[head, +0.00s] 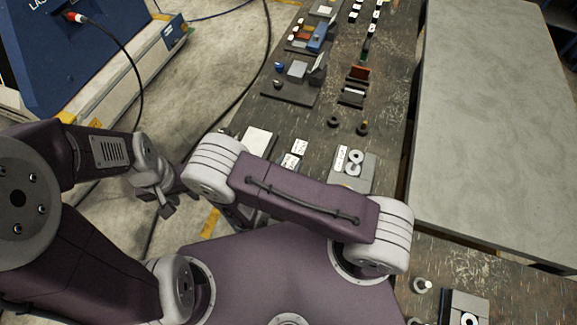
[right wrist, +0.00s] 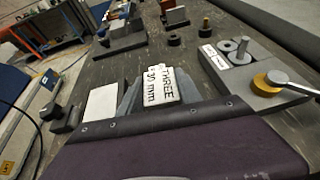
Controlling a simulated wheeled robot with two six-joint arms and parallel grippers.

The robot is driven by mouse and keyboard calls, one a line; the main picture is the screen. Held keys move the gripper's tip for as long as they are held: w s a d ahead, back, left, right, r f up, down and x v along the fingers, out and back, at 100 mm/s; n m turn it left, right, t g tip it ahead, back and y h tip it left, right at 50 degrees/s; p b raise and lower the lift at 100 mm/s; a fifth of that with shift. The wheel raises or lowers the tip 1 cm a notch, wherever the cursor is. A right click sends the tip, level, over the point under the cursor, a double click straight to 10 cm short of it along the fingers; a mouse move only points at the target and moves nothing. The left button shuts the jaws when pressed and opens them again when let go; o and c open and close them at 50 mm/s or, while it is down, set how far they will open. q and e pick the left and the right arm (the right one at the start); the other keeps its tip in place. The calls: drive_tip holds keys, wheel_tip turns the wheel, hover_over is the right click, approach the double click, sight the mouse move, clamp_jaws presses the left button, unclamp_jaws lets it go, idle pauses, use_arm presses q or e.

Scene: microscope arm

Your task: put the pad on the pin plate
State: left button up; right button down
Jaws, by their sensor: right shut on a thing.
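My right gripper (right wrist: 157,92) shows in the right wrist view, its grey fingers on both sides of a white block labelled "THREE" and "30 mm" (right wrist: 166,84). It is shut on this block, which I take to be the pad. In the head view the block's labels (head: 294,154) show beyond my right arm, which hides most of that gripper. A grey plate (right wrist: 225,76) with a label, rings and a post stands to the right, apart from the block. It seems to be the pin plate; it also shows in the head view (head: 366,178). My left gripper (head: 160,204) looks open and empty at the left.
A white square (right wrist: 100,102) lies left of the held block. Dark rings (head: 361,128) lie beyond it, and several parts stand farther up the dark bench (head: 395,105). A brass-coloured knob with a lever (right wrist: 267,84) is by the grey plate. A grey slab (head: 495,120) lies right.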

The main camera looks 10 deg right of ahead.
drive_tip(key=d+r+m+g+h, duration=0.2)
drive_tip(key=d+r, duration=0.5)
drive_tip(key=shift+w+d+r+m, duration=0.15)
drive_tip(key=shift+d+r+m, duration=0.1)
drive_tip(key=shift+m, duration=0.15)
drive_tip(key=shift+f, duration=0.1)
